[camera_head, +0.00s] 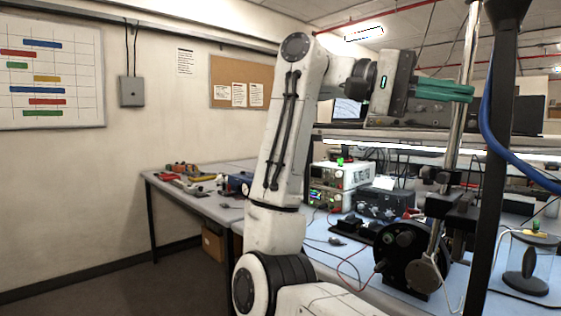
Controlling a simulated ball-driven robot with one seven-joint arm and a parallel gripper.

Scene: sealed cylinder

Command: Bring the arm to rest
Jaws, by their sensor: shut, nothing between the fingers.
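My arm stands upright in the middle of the view, its upper part bent over to the right.
A bench (350,252) carries power supplies (340,182), a black round apparatus (405,255) and a glass-sided case (540,262). A dark post (497,150) rises at the right. A side table (215,208) holds tools. The floor (150,285) at left is clear.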

